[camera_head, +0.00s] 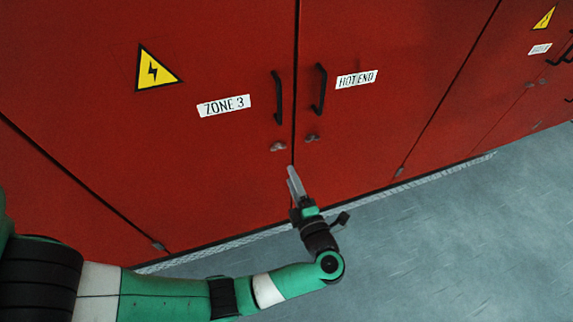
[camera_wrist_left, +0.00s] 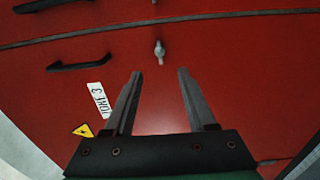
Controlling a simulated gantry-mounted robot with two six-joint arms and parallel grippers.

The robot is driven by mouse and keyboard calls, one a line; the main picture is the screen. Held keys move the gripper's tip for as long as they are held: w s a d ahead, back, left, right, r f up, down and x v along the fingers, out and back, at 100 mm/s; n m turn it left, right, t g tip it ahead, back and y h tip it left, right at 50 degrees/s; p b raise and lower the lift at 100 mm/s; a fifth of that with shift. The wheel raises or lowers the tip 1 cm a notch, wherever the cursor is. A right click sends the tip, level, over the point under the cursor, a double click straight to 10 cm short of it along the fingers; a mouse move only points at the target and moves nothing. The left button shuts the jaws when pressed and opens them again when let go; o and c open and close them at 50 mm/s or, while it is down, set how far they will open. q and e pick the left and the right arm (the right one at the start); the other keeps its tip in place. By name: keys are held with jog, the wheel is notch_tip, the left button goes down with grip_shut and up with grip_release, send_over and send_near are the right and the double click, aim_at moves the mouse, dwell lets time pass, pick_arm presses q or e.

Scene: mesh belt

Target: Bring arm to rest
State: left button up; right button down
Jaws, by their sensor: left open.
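My left arm comes in from the lower left in the head view, green with black and white bands. Its gripper (camera_head: 295,183) is in front of the red cabinet doors, near the seam between them and below the latch knobs. In the left wrist view the two fingers of the left gripper (camera_wrist_left: 160,85) stand apart with nothing between them. A small metal latch knob (camera_wrist_left: 160,50) shows beyond the fingertips. Whether the fingers touch the door cannot be told. My right gripper is not in view.
The red cabinet has a "ZONE 3" door (camera_head: 200,165) and a "HOT END" door (camera_head: 385,120), both shut, with black handles (camera_head: 277,97) (camera_head: 319,88) sticking out. Grey floor (camera_head: 450,240) lies clear at the lower right.

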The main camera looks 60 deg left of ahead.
pick_arm(q)
jog(key=shift+d, duration=0.4)
jog(key=shift+a, duration=0.1)
